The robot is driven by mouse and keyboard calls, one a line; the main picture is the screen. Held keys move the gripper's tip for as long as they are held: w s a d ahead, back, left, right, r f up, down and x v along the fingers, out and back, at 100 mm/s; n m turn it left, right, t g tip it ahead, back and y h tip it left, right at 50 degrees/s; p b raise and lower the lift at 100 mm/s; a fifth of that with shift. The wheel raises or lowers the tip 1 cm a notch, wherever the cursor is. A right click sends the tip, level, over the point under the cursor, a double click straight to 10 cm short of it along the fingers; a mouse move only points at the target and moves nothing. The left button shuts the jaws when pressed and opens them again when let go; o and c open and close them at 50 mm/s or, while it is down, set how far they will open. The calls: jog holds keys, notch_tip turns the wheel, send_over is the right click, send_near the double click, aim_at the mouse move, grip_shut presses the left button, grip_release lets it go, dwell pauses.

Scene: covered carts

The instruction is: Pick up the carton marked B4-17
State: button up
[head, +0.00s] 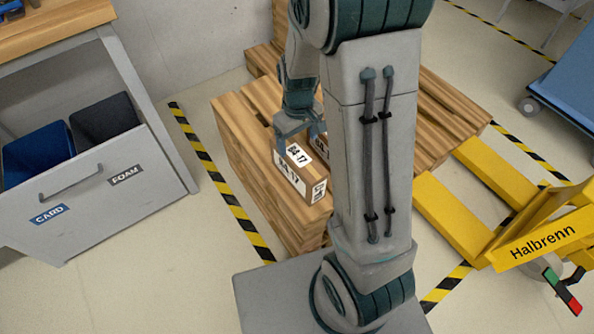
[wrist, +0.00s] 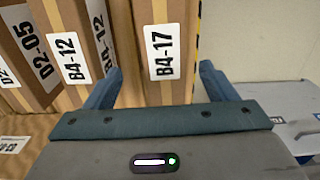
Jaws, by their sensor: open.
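The carton marked B4-17 (head: 307,179) is a brown box on the wooden pallet stack (head: 240,135), with white labels on its top and sides. My gripper (head: 299,138) is over its top, fingers pointing down. In the wrist view, the carton (wrist: 160,78) stands between the two open fingers (wrist: 161,72), one on each side. I cannot tell whether either finger touches it. My arm hides part of the pallet and cartons in the head view.
A carton marked B4-12 (wrist: 75,20) stands close on the left in the wrist view, with one marked D2-05 (wrist: 22,25) beyond. A yellow pallet jack (head: 530,215) is at right. An open grey drawer (head: 120,210) with bins is at left.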

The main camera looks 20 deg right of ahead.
aim_at(298, 153)
notch_tip(298, 153, down, 4)
jog(key=shift+f+b, duration=0.1)
jog(key=shift+b, duration=0.35)
jog(key=f, duration=0.1)
jog(key=f+b, duration=0.1)
jog(key=f, duration=0.1)
jog(key=f+b, duration=0.1)
jog(key=f, duration=0.1)
jog(key=shift+s+a, duration=0.1)
jog(key=shift+s, duration=0.2)
jog(key=shift+c, duration=0.4)
jog(key=shift+r, duration=0.1)
jog(key=c, duration=1.5)
